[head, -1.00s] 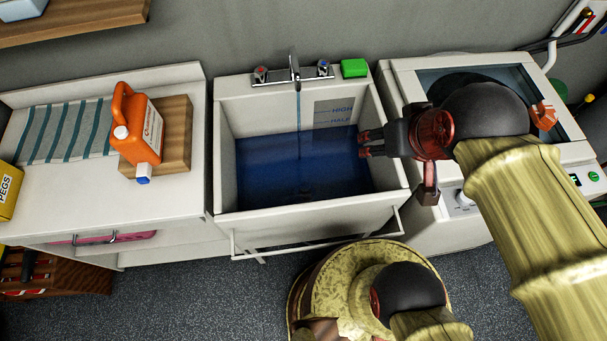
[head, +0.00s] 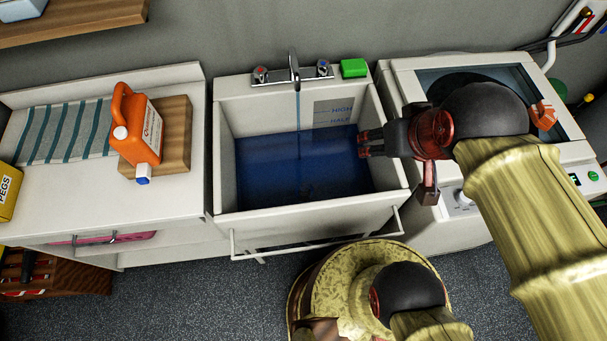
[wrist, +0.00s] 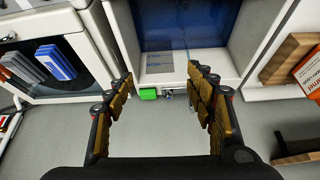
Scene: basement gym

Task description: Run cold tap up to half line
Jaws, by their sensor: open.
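The sink (head: 222,170) holds blue water (head: 270,175). A thin stream (head: 298,110) falls into it from the spout (head: 294,66). The cold tap (head: 323,68) has a blue mark and is on the right; the hot tap (head: 261,74) has a red mark and is on the left. The level label (head: 333,112) on the back wall reads HIGH and HALF. The water's back edge lies at or just under the HALF mark; the exact gap is too small to tell. My gripper (head: 363,144) is open and empty over the sink's right side. The wrist view shows its spread fingers (wrist: 162,80).
A green block (head: 354,68) sits on the rim right of the taps. An orange jug (head: 138,125) and a wooden board (head: 176,135) are on the left counter (head: 70,195). A washing machine (head: 400,75) stands right of the sink, under my arm.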

